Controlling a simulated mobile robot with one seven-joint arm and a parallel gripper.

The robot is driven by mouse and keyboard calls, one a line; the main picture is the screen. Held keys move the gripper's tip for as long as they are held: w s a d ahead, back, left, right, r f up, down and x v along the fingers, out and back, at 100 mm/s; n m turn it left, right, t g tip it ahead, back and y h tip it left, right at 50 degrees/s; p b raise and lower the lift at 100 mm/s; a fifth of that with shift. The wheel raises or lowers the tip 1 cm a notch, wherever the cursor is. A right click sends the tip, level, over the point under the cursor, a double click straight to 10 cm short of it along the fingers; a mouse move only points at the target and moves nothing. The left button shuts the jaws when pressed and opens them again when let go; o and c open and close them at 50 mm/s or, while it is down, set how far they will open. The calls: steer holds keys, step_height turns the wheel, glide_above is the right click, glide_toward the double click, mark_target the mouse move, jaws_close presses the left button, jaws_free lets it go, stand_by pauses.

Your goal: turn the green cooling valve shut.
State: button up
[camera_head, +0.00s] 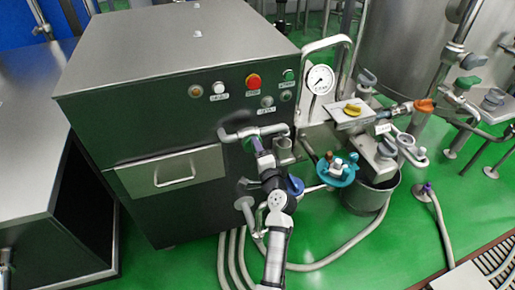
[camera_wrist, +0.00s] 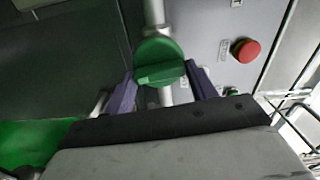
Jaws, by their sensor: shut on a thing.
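The green cooling valve (camera_wrist: 160,50) is a round green knob with a raised bar handle (camera_wrist: 160,73) on a steel pipe (camera_wrist: 154,12). In the wrist view the bar lies crosswise to the pipe. My gripper (camera_wrist: 160,78) has its purple fingers at the two ends of the bar, shut on it. In the head view my gripper (camera_head: 262,147) is at the bent pipe (camera_head: 250,132) on the front of the dark cabinet. The knob is mostly hidden there by my gripper and the pipe.
The cabinet (camera_head: 165,110) has a red button (camera_head: 253,81) above the pipe. A pressure gauge (camera_head: 320,79), a yellow-handled valve (camera_head: 352,109) and an orange-handled valve (camera_head: 424,105) stand to the right. Another green-handled valve (camera_head: 466,83) is farther right. Hoses (camera_head: 330,262) lie on the green floor.

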steer(key=shift+m, duration=0.7)
steer(key=o, duration=0.9)
steer(key=b+v, duration=0.3)
steer(key=v, duration=1)
steer(key=shift+s+d, duration=0.1)
steer(key=shift+s, duration=0.25)
